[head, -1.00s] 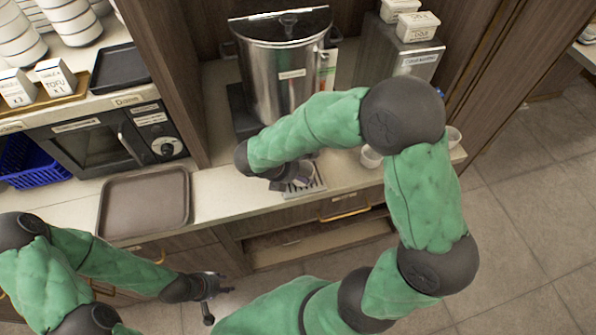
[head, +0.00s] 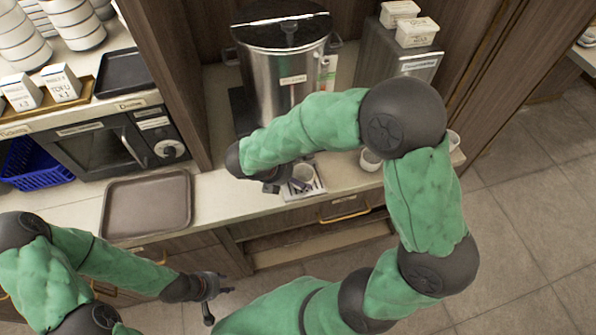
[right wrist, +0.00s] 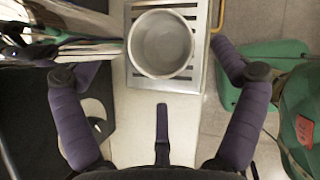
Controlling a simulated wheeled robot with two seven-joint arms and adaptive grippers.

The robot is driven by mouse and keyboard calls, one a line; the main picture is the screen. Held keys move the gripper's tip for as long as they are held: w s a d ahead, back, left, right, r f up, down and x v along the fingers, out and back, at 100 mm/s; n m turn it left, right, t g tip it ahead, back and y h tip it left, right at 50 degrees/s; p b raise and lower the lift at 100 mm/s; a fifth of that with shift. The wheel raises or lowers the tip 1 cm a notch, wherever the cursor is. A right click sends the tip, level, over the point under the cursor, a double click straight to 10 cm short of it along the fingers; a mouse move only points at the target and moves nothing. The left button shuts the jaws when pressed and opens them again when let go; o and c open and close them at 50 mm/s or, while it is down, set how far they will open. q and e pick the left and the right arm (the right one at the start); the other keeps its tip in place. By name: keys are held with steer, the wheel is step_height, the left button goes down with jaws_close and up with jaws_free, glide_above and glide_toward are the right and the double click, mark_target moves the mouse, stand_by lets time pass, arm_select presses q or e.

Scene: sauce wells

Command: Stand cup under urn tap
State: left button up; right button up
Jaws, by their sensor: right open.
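A light grey cup (head: 303,173) stands upright on the slotted metal drip tray (head: 318,186) in front of the urn (head: 282,80). In the right wrist view the cup (right wrist: 161,44) is seen from above on the slatted tray (right wrist: 190,82). My right gripper (right wrist: 160,84) is open, its purple-padded fingers spread wide either side and apart from the cup. In the head view the right gripper (head: 280,182) is just left of the cup. The urn's tap is hidden behind my right arm. My left gripper (head: 218,300) is open and empty, low in front of the counter.
A brown tray (head: 146,204) lies on the counter to the left. More pale cups (head: 370,160) stand at the right, partly behind my arm. A grey dispenser (head: 385,62) with white tubs on top stands right of the urn. A wooden partition (head: 165,70) rises left of the urn.

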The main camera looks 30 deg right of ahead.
steer(key=s+a+p, duration=0.1)
steer(key=s+a, duration=0.1)
steer(key=a, duration=0.9)
steer(key=shift+s+a+f, duration=0.15)
steer(key=shift+s+a, duration=0.05)
steer(key=shift+a, duration=0.05)
